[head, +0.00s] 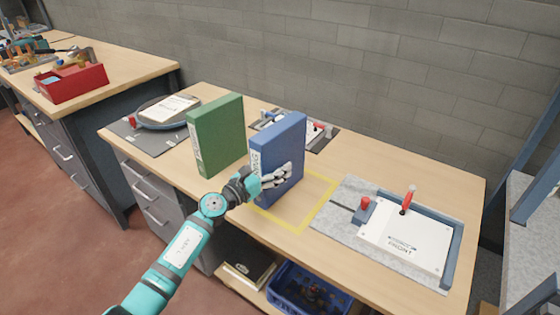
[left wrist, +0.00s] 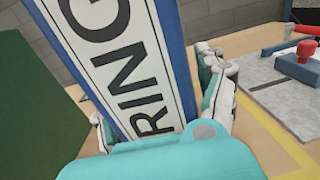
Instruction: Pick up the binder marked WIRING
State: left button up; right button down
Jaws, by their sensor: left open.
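The blue binder (head: 283,150) stands upright on the wooden workbench, inside or at the edge of a yellow taped outline. Its white spine label shows the letters "RING" in the left wrist view (left wrist: 118,62); the rest of the word is out of frame. My left gripper (head: 276,176) is at the binder's spine, with its fingers open on either side of it. In the left wrist view the fingers (left wrist: 160,105) flank the spine; whether they touch it I cannot tell. My right gripper is not in view.
A green binder (head: 216,134) stands close to the left. A fixture with a white plate (head: 406,240) and red-handled clamps lies to the right. A round plate fixture (head: 168,111) is at the back left. A blue crate (head: 308,291) sits below the bench.

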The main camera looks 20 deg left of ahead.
pick_arm(q)
jog(key=shift+s, duration=0.1)
jog(key=shift+c, duration=0.4)
grip_shut()
jog(key=shift+a+r, duration=0.1)
jog(key=shift+r, duration=0.05)
jog(key=shift+r, duration=0.1)
